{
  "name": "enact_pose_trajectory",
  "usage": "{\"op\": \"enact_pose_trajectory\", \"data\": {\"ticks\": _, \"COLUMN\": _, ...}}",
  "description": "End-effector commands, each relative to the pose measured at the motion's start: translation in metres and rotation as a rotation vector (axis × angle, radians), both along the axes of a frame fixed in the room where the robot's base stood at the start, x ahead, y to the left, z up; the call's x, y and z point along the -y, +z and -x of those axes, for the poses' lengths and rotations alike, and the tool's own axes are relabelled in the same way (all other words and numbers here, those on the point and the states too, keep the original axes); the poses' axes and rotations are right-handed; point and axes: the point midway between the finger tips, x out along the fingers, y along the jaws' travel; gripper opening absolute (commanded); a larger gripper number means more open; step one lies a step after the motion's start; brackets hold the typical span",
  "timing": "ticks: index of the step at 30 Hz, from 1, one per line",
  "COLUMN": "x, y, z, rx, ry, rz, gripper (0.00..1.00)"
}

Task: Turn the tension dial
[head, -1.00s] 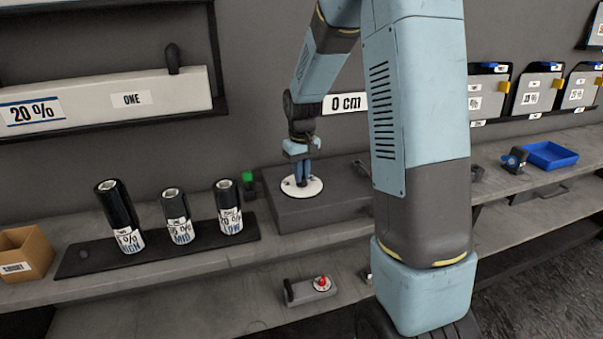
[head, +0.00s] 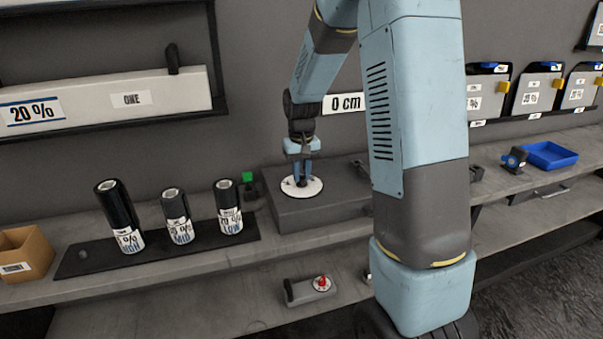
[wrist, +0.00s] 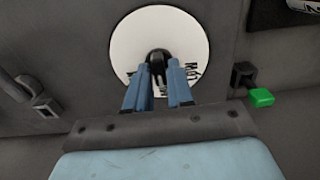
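The dial is a white disc (head: 314,189) with a black knob, set on top of a dark grey box (head: 330,206) on the bench. The disc also shows in the wrist view (wrist: 130,42), with partly hidden black lettering on its near side. My gripper (head: 302,181) points down at the disc's centre. In the wrist view its two blue fingers (wrist: 158,68) stand a narrow gap apart, with the black knob (wrist: 157,56) between their tips; they look closed on it. The dial's setting cannot be read.
A green button (head: 248,177) sits left of the box. Several black rolls stand on a dark mat (head: 85,262) further left, near a cardboard box (head: 38,250). A small unit with a red knob (head: 321,283) is on the lower shelf. A blue tray (head: 552,155) is at the right.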

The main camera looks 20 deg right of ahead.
Motion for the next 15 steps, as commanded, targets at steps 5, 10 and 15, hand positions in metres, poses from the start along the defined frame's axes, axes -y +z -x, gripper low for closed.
{"op": "enact_pose_trajectory", "data": {"ticks": 5, "x": 0.0002, "y": -0.0002, "z": 0.0002, "rx": -0.001, "ry": 0.0, "rz": 0.0, "gripper": 0.4}}
{"op": "enact_pose_trajectory", "data": {"ticks": 10, "x": 0.0004, "y": -0.0003, "z": 0.0003, "rx": -0.001, "ry": 0.0, "rz": 0.0, "gripper": 0.4}}
{"op": "enact_pose_trajectory", "data": {"ticks": 15, "x": 0.0004, "y": 0.0041, "z": 0.0002, "rx": -0.001, "ry": 0.0, "rz": 0.0, "gripper": 0.4}}
